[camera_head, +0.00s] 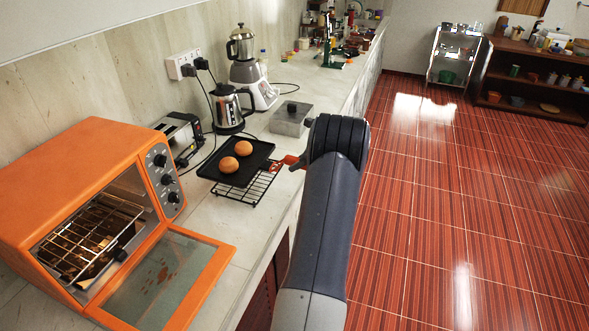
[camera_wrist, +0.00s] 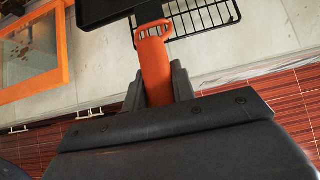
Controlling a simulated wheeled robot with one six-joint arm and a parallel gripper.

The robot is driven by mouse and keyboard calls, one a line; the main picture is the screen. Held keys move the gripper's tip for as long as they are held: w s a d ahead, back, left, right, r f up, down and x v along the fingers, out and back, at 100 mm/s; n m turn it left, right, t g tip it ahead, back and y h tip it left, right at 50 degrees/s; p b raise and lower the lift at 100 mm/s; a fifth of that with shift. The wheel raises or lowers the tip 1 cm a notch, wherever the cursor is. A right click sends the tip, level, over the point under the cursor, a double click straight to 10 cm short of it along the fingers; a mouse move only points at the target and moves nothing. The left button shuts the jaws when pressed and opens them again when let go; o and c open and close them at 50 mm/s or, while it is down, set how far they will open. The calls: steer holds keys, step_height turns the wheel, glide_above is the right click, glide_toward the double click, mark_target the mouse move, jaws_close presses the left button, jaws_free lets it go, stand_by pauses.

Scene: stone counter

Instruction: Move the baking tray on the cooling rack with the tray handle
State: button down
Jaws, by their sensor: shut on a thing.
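The black baking tray (camera_head: 213,171) carries two round buns (camera_head: 229,165) and sits over the back part of the black wire cooling rack (camera_head: 258,190). I cannot tell whether it rests on the rack or hovers just above it. In the wrist view the tray (camera_wrist: 95,10) is at the top left and the rack (camera_wrist: 212,16) at the top right. My gripper (camera_wrist: 158,88) is shut on the orange tray handle (camera_wrist: 153,55), whose looped end is at the tray's edge. In the head view the handle (camera_head: 285,162) shows beside the tray; my arm hides most of the gripper.
An orange toaster oven (camera_head: 85,190) stands at the front left, its glass door (camera_head: 160,285) open and a wire shelf inside. A kettle (camera_head: 229,108), toaster (camera_head: 180,132), blender (camera_head: 248,75) and grey lidded box (camera_head: 291,118) stand behind. Counter between door and rack is clear.

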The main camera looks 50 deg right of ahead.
steer(key=d, duration=0.2)
steer(key=w+d, duration=0.2)
steer(key=d, duration=0.1)
steer(key=shift+d, duration=0.3)
steer(key=shift+f, duration=0.2)
stand_by(0.9)
step_height(320, 180, down, 11)
steer(key=b, duration=0.5)
steer(key=shift+r, duration=0.2)
stand_by(2.3)
steer(key=shift+f, duration=0.15)
steer(key=shift+s+a+f+g, duration=0.1)
steer(key=shift+s+f+g, duration=0.05)
steer(key=shift+g, duration=0.15)
stand_by(0.5)
steer(key=shift+s+f, duration=0.1)
steer(key=shift+f, duration=0.2)
steer(key=shift+r, duration=0.15)
stand_by(1.2)
